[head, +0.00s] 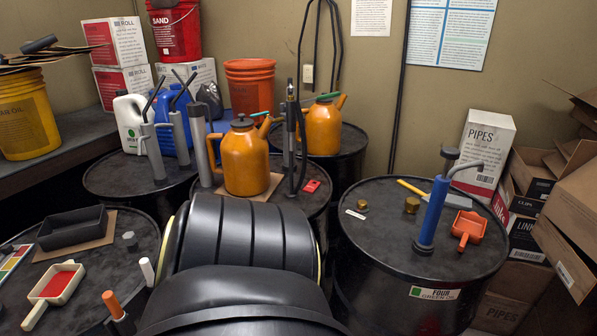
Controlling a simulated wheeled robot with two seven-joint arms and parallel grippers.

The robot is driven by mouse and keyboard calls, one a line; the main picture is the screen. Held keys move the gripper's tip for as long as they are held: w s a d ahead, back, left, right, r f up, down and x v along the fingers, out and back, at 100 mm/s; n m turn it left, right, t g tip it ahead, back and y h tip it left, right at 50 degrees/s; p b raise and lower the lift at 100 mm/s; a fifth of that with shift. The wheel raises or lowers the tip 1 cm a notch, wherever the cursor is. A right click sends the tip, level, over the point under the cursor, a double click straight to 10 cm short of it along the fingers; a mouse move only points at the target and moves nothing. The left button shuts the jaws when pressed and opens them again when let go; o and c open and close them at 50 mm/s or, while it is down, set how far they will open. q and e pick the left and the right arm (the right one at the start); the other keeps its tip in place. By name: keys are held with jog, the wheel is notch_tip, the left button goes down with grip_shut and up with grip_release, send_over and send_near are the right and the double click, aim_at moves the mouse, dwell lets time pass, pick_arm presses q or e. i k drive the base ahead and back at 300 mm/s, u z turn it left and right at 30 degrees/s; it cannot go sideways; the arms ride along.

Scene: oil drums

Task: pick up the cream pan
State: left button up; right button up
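The cream pan (56,283) lies on top of the front left drum (100,262), near its front left. It is a small square pan with a cream rim and a red patch inside. Its handle points toward the lower left of the picture. Neither of my grippers can be seen in the head view. A large black ribbed arm part of mine fills the lower middle and hides part of the drums behind it. Nothing is seen touching the cream pan.
A black tray (72,229), a grey knob (130,241), a white stick (147,271) and an orange-handled tool (112,304) share that drum. An orange pan (468,229) and blue pump (432,213) stand on the right drum. Orange cans (246,158) stand behind.

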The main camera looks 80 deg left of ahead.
aim_at(58, 285)
jog(key=u, duration=3)
jog(key=i, duration=0.15)
jog(key=u, duration=1.35)
